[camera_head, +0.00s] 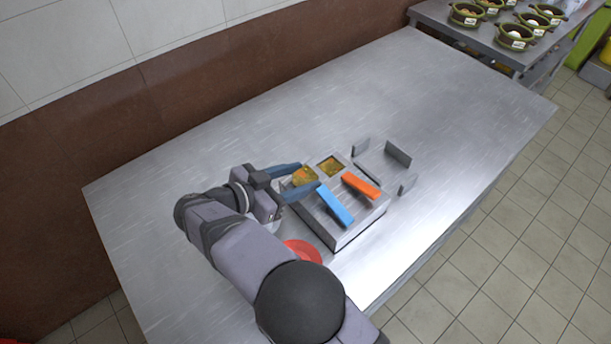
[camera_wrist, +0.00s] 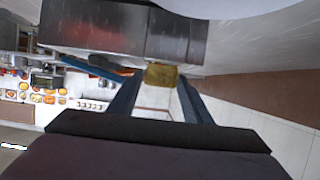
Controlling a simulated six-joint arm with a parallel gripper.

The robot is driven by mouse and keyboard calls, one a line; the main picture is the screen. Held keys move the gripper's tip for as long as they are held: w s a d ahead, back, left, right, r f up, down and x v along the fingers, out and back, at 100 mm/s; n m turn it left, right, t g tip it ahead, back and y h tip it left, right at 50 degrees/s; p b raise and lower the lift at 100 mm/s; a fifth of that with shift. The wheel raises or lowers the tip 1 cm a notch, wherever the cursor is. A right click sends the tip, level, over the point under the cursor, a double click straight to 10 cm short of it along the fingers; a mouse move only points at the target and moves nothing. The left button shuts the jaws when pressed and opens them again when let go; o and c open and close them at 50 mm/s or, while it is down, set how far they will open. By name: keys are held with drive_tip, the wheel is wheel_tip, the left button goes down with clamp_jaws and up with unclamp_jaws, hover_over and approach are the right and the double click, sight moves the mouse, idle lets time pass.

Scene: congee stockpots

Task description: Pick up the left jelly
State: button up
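The left jelly (camera_head: 304,176), a yellow-green block with orange bits, is between the fingertips of my gripper (camera_head: 309,174). In the wrist view, the jelly (camera_wrist: 160,76) fills the gap between the gripper's two blue-grey fingers (camera_wrist: 160,84), which look in contact with its sides. It shows at the edge of the steel holder (camera_head: 345,236), and its underside is hidden, so I cannot tell whether it is clear of the holder. The other jelly (camera_head: 330,166) sits in a square compartment to its right.
A blue bar (camera_head: 335,206) and an orange bar (camera_head: 361,186) lie on the holder. A red round object (camera_head: 303,250) is partly behind my arm. A small metal stand with upright plates (camera_head: 397,155) is to the right. Pots (camera_head: 515,37) stand on a far table. The steel table (camera_head: 250,110) is otherwise clear.

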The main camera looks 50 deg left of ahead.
drive_tip(key=c, duration=0.8)
